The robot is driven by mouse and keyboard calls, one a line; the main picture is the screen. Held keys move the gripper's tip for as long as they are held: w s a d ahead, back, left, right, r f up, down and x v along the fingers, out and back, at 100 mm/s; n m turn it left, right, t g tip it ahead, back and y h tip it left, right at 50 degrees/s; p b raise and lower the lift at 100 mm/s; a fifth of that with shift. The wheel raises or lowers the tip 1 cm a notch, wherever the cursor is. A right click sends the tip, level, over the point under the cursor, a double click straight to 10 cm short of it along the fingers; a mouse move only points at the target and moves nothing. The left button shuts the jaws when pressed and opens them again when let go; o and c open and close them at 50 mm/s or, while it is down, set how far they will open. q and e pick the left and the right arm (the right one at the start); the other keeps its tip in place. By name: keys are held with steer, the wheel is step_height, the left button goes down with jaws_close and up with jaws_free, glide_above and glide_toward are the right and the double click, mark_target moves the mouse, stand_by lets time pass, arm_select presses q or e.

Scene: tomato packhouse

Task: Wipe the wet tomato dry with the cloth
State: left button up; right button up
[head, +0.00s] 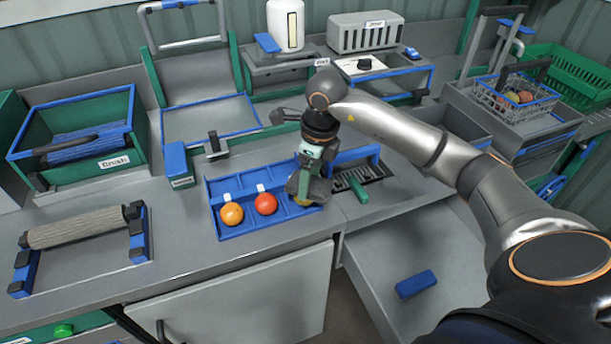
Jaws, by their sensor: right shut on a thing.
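A blue tray (232,190) with compartments sits on the grey worktop near its front edge. An orange tomato (231,214) lies in its left part and a red tomato (265,203) in the middle. My right gripper (304,182) points down over the tray's right end. It is shut on a grey cloth (317,191), which hangs bunched below the fingers. A yellowish tomato (302,201) shows only in part under the cloth, which seems to touch it. Wetness cannot be made out on any tomato. My left gripper is not in view.
A ribbed roller (76,228) in blue holders stands at the left. Behind it is a bin labelled Brush (73,181). A blue block (179,165) stands behind the tray, and a dark grate (377,170) lies to its right. A wire basket (516,98) stands far right.

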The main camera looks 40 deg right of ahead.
mark_target(292, 178)
steer(key=shift+f, duration=0.25)
steer(key=shift+w+a, duration=0.6)
steer(key=shift+w, duration=0.3)
steer(key=shift+w+a, duration=0.55)
steer(key=shift+w, duration=0.35)
steer(key=shift+s+d, duration=0.6)
steer(key=shift+s, duration=0.35)
steer(key=shift+s+d, duration=0.55)
steer(key=shift+s, duration=0.4)
steer(key=shift+w, duration=0.1)
steer(key=shift+w+a, duration=0.6)
steer(key=shift+w, duration=0.35)
steer(key=shift+w+a, duration=0.55)
steer(key=shift+w, duration=0.35)
steer(key=shift+r+p, duration=0.5)
steer(key=shift+r, duration=0.35)
steer(key=shift+r+p, duration=1.55)
steer(key=shift+r, duration=0.8)
